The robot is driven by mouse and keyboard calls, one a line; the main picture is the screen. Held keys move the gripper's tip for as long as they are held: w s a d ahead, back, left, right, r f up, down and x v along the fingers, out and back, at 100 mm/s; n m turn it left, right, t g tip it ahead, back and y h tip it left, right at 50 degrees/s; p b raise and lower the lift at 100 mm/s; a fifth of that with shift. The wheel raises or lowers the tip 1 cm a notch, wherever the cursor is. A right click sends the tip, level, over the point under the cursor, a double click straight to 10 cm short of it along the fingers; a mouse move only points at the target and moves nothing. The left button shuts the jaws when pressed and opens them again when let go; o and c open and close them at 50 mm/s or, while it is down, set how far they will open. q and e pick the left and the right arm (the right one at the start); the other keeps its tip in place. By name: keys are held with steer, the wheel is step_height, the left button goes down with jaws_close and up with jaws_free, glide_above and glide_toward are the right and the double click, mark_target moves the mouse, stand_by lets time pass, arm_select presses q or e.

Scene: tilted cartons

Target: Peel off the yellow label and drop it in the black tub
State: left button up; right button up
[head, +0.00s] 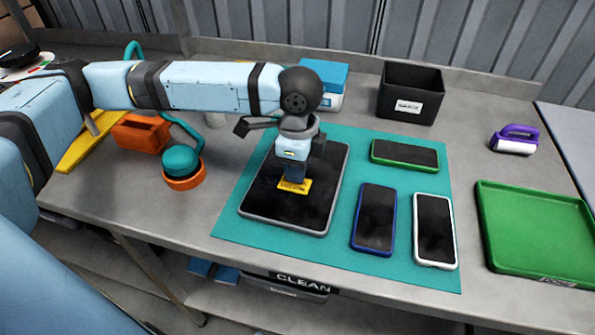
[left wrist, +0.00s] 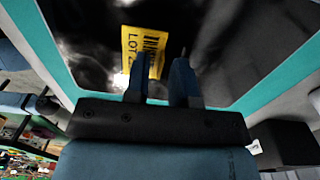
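The yellow label (head: 294,187) lies on the dark screen of a large tablet (head: 265,206) on the teal mat. It also shows in the left wrist view (left wrist: 142,48), with dark print on it. My left gripper (head: 292,180) points down just over the label. In the left wrist view its two fingers (left wrist: 161,72) stand apart, the left one overlapping the label's near edge. I cannot tell whether the fingertips touch it. The black tub (head: 411,90) stands upright at the back right, with a white tag on its front. My right gripper is not in view.
Three phones, green-edged (head: 405,154), blue-edged (head: 374,218) and white-edged (head: 433,230), lie right of the tablet. A green tray (head: 535,232) and a purple-handled roller (head: 515,140) are farther right. A blue-and-white box (head: 325,82), orange holder (head: 140,134) and teal-orange tool (head: 183,168) stand behind and left.

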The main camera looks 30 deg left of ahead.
arm_select(q)
steer(key=shift+c, duration=0.3)
jaws_close()
steer(key=shift+r, duration=0.1)
